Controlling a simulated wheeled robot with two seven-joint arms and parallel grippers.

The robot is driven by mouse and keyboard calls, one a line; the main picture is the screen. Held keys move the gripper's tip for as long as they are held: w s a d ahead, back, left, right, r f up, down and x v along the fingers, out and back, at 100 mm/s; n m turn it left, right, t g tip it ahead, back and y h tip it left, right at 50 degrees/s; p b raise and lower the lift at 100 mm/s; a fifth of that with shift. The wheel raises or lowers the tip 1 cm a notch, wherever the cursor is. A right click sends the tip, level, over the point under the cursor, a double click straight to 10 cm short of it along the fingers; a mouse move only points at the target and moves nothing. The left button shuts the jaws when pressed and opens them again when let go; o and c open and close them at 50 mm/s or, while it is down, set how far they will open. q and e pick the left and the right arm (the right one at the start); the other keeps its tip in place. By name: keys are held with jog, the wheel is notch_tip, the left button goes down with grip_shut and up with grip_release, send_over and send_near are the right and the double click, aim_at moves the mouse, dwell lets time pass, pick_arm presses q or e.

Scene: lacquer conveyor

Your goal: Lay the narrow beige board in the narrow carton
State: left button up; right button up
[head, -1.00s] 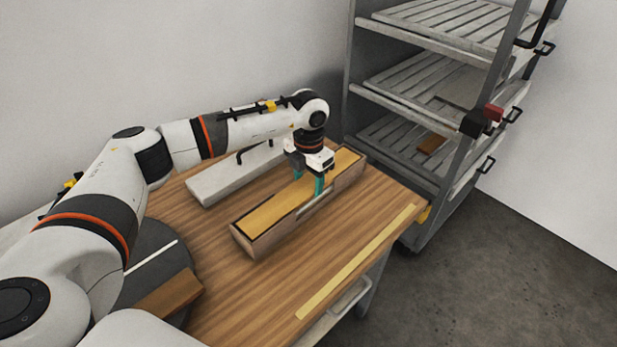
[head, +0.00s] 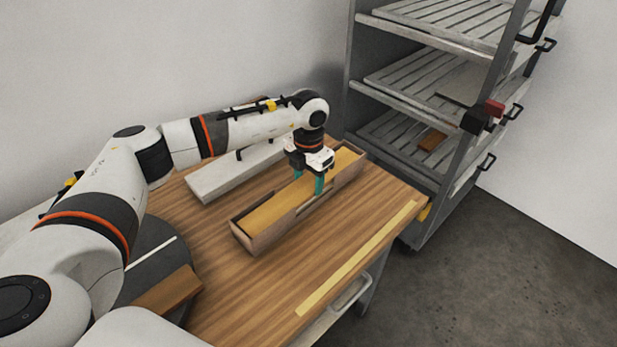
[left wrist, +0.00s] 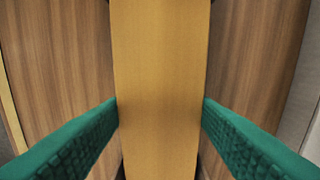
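The narrow beige board (head: 272,211) lies lengthwise within the narrow brown carton (head: 268,238), its top a little below the carton's end walls. I cannot tell whether it rests on the carton's floor. My left gripper (head: 309,185) is over the middle of the carton, pointing down, with its green fingers on the board's two long edges. In the left wrist view the board (left wrist: 158,80) runs up between the two fingertips, which appear to touch its sides. The far finger is partly hidden. My right gripper is in neither view.
A pale grey slab (head: 225,178) lies behind the carton on the wooden table (head: 225,275). A yellow strip (head: 355,262) runs along the table's front edge. A brown piece (head: 168,292) lies at the left on a dark round surface. A slatted shelf rack (head: 400,92) stands behind right.

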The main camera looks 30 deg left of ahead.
pick_arm(q)
jog(key=o, duration=0.6)
notch_tip(320, 180, up, 12)
jog(key=shift+r+b, duration=0.1)
jog(key=shift+b, duration=0.4)
